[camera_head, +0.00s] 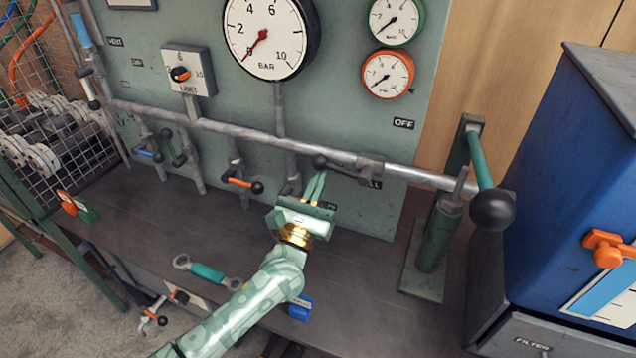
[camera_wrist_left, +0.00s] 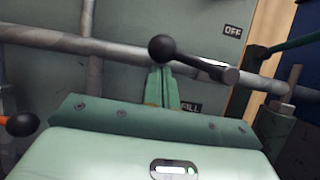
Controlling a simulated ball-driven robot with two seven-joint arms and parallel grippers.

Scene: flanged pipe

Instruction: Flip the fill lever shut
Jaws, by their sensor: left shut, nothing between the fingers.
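The fill lever (camera_head: 343,169) is a dark grey handle with a round black knob, mounted on the pale pipe by the FILL label. It points left from its pivot, roughly along the pipe. In the left wrist view the lever (camera_wrist_left: 195,60) has its knob at upper left and its pivot at lower right. My left gripper (camera_head: 318,180) is shut and empty, its green fingers pointing up at the panel just below the knob. In the left wrist view the fingertips (camera_wrist_left: 163,75) appear right under the knob; I cannot tell whether they touch. My right gripper is not in view.
An orange-handled lever (camera_head: 242,183) hangs on a branch to the left. A green hand pump (camera_head: 437,232) with a black-knobbed handle and a blue tank (camera_head: 575,150) stand to the right. A wrench (camera_head: 207,273) and a small blue block (camera_head: 301,307) lie on the bench.

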